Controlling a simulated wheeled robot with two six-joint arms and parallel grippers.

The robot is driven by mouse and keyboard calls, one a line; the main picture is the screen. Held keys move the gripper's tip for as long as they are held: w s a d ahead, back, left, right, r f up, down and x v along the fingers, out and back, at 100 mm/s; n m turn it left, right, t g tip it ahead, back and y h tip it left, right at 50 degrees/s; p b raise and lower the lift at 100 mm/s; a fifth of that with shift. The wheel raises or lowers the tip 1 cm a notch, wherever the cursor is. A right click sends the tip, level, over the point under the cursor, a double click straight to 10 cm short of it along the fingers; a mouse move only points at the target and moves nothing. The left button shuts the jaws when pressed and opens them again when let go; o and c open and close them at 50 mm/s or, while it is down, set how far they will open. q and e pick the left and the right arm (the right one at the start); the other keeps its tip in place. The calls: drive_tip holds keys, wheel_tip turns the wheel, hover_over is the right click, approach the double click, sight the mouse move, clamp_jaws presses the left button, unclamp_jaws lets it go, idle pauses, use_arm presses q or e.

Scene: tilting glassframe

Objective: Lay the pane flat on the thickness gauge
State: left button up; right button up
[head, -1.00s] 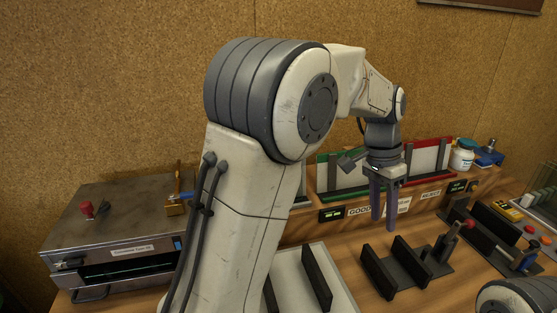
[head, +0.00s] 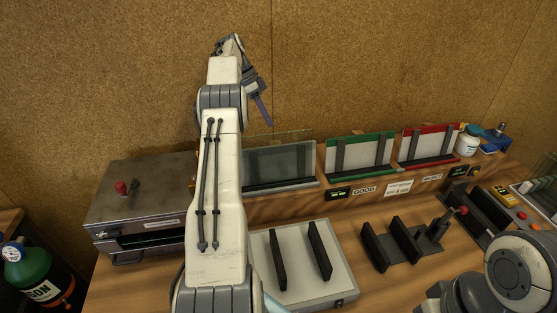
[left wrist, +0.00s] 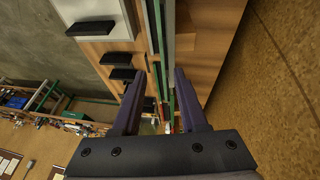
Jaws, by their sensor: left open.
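A grey, see-through glass pane (head: 280,162) stands upright in the left rack slot, with a dark ledge along its lower edge. A second clear edge shows faintly behind it. My left gripper (head: 266,115) is open and empty, above and behind the left end of the rack. In the left wrist view, its spread fingers (left wrist: 158,84) point down along thin upright strips, seen edge-on between them. I cannot tell whether they touch. No label names the thickness gauge; a pale plate with two dark bars (head: 296,289) and a dark fixture with uprights (head: 410,250) lie on the bench.
Green-framed (head: 360,136) and red-framed (head: 429,130) slots stand right of the pane, above a GOOD label. A metal oven-like box (head: 150,185) is at left. A white jar (head: 468,140) is at back right. My right arm fills the lower right corner.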

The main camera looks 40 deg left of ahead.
sight(278, 139)
use_arm(q)
drive_tip(key=x, duration=0.3)
drive_tip(key=shift+d+f, duration=0.1)
drive_tip(key=shift+f, duration=0.05)
drive_tip(key=p+x, duration=0.3)
drive_tip(key=x, duration=0.1)
drive_tip(key=shift+w+f, duration=0.25)
drive_tip(key=shift+d+f, duration=0.1)
drive_tip(key=shift+f, duration=0.25)
drive_tip(key=shift+f, duration=0.25)
drive_tip(key=shift+c, duration=0.3)
clamp_jaws()
drive_tip(key=shift+w+r, duration=0.1)
drive_tip(key=shift+r, duration=0.1)
idle(0.9)
